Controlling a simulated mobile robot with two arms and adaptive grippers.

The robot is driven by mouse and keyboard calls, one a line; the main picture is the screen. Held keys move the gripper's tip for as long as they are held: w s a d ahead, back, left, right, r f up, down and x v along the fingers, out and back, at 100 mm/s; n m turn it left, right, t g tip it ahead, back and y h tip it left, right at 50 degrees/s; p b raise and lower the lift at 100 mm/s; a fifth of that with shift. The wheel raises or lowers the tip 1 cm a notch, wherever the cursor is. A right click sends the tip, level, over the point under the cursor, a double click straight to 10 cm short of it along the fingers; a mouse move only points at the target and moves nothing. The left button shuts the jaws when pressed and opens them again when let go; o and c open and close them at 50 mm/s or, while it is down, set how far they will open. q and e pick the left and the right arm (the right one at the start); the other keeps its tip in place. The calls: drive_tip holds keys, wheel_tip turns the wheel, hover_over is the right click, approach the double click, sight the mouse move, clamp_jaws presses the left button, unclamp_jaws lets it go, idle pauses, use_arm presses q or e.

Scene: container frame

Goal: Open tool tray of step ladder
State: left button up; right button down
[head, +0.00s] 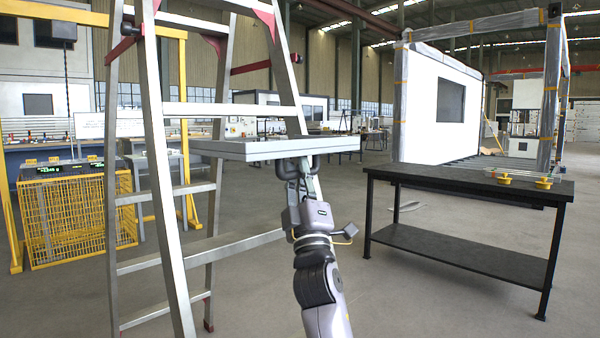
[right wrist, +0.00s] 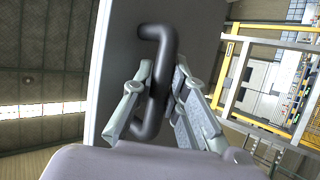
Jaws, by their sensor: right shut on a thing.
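The step ladder (head: 165,180) stands upright at the left of the head view, grey metal with red parts near its top. Its tool tray (head: 270,148) is a flat light-grey panel that sticks out roughly level to the right of the ladder. A dark bent handle (right wrist: 155,80) is on the tray's face and fills the middle of the right wrist view. My right gripper (head: 298,170) is under the tray's right part. In the right wrist view my right gripper (right wrist: 160,95) has its fingers on both sides of the handle, shut on it. My left gripper is not in view.
A black two-level table (head: 460,180) stands at the right with yellow-footed items (head: 518,180) on top. A yellow wire cage (head: 75,215) stands at the left behind the ladder. The floor between the ladder and the table is mostly clear.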

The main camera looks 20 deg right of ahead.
idle(0.4)
drive_tip(key=c, duration=1.8)
unclamp_jaws()
drive_tip(key=shift+s+d, duration=0.1)
drive_tip(key=shift+s, duration=0.05)
drive_tip(key=shift+c, duration=0.2)
drive_tip(key=v, duration=1.2)
